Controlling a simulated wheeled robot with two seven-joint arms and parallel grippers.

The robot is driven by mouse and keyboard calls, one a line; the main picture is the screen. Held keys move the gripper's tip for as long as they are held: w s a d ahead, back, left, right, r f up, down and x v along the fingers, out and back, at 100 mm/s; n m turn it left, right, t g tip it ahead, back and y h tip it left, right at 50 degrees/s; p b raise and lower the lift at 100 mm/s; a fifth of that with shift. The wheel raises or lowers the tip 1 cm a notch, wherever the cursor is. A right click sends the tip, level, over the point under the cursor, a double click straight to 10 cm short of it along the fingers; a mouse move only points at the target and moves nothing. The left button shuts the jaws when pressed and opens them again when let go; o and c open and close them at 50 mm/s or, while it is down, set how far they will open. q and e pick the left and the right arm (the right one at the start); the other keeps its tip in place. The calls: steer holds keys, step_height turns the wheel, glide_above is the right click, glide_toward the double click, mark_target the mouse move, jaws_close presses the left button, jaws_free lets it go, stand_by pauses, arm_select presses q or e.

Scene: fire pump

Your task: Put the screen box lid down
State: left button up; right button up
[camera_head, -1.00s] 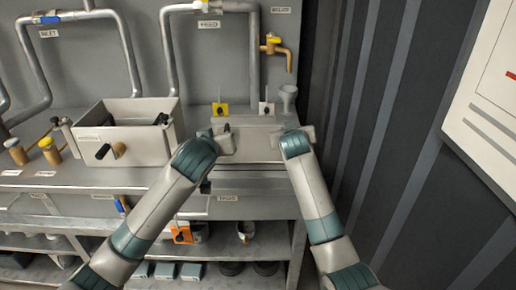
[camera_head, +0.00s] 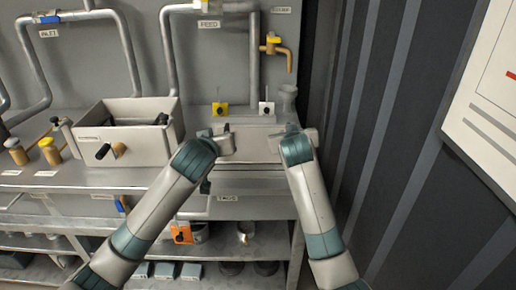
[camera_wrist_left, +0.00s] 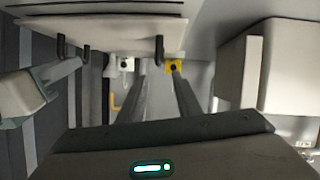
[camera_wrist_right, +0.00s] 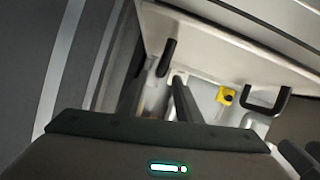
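The screen box lid (camera_head: 258,146) is a pale flat panel at the bench's right end, between my two grippers in the head view. In the left wrist view the lid (camera_wrist_left: 110,35) spans the top, with dark handles hanging from its edge. My left gripper (camera_wrist_left: 160,68) has its fingers apart, with one dark handle (camera_wrist_left: 160,50) in line with the gap. My right gripper (camera_wrist_right: 164,74) also has its fingers apart near another dark handle (camera_wrist_right: 166,58). I cannot tell whether any finger touches a handle. My wrists hide the fingertips in the head view.
An open grey box (camera_head: 130,148) with a black handle stands left of my left arm. A dark ribbed wall (camera_head: 400,150) is close on the right.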

steer(key=v, duration=0.6)
steer(key=shift+s, duration=0.3)
